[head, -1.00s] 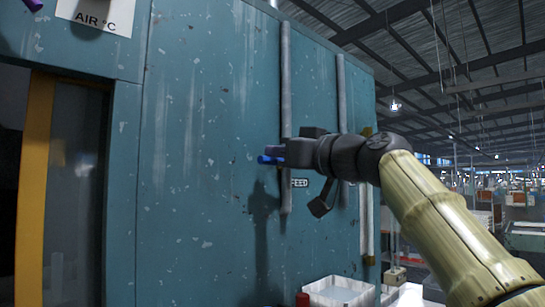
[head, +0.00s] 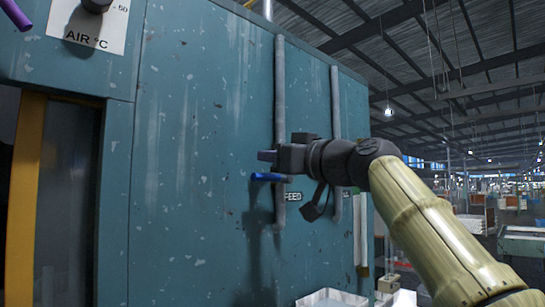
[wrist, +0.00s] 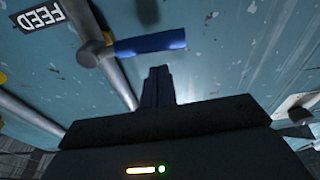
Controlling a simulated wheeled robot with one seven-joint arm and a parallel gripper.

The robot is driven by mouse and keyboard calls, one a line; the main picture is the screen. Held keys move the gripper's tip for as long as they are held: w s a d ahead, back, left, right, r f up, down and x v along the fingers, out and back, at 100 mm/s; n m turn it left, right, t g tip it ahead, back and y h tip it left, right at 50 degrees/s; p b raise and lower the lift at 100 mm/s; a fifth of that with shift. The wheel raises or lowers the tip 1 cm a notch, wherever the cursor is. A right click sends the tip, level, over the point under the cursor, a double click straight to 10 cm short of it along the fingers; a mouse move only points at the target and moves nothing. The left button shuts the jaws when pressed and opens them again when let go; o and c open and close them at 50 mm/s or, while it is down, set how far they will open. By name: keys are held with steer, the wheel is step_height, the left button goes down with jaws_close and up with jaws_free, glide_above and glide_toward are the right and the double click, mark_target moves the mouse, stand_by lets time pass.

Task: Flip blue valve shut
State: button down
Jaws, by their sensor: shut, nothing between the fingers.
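The blue valve handle (head: 268,177) sticks out to the left from a grey vertical pipe (head: 280,110) on the teal cabinet wall. It lies roughly level, crosswise to the pipe, beside the FEED label (head: 292,196). In the wrist view the blue handle (wrist: 150,43) lies just beyond my fingertips, with a small visible gap. My gripper (head: 266,156) is shut and empty, just above the handle in the head view. Its dark fingers also show closed together in the wrist view (wrist: 157,80). The wrist housing hides the lower part of that view.
A second grey pipe (head: 336,120) runs down the wall to the right, behind my wrist. A white bin (head: 330,298) stands low in front of the cabinet. An AIR °C dial plate (head: 88,22) and a purple handle (head: 15,14) are at upper left.

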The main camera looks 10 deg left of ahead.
step_height(320, 180, up, 2)
steer(key=shift+w+a+p, duration=0.1)
steer(key=shift+a+p, duration=0.05)
steer(key=shift+p, duration=0.65)
steer(key=b+v, duration=0.6)
steer(key=v, duration=0.4)
steer(key=shift+f, duration=0.2)
